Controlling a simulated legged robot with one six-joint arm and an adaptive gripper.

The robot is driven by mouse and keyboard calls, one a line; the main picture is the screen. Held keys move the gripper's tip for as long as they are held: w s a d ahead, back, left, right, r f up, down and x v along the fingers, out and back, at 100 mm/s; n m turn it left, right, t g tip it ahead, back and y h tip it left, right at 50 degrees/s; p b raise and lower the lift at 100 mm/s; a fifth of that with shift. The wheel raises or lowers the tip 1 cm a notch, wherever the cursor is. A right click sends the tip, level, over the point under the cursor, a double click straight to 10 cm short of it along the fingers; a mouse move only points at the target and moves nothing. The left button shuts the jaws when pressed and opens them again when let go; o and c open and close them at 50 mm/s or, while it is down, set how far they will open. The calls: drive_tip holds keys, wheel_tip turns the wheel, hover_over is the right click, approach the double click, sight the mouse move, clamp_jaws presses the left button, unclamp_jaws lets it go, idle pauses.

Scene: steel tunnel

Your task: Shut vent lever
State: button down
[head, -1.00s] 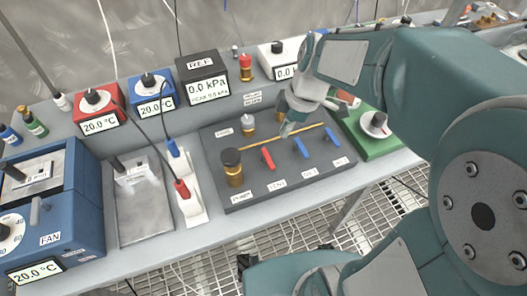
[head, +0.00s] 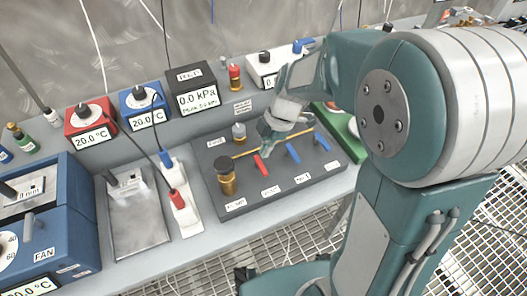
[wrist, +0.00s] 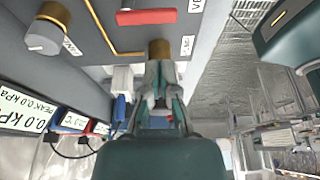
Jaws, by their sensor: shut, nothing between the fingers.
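The grey panel (head: 310,175) carries a red lever (head: 261,164), which I take to be the vent lever; its label is too small to read surely. The red lever slants across the panel, just right of the brass pump knob (head: 226,178). My gripper (head: 267,147) is above the panel, close behind the red lever; I cannot tell whether they touch. In the wrist view my gripper (wrist: 160,98) is shut and empty, with the brass knob (wrist: 160,50) beyond its tips and the red lever (wrist: 146,17) near the top edge.
Two blue levers (head: 293,153) stand to the right of the red one. A grey knob (head: 239,132) is at the panel's back left. A black pressure gauge (head: 197,97) reads 0.0 kPa behind.

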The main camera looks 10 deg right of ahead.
sight(261, 169)
drive_tip(key=x, duration=0.7)
drive_tip(key=shift+a+f, duration=0.15)
drive_tip(key=shift+f, duration=0.2)
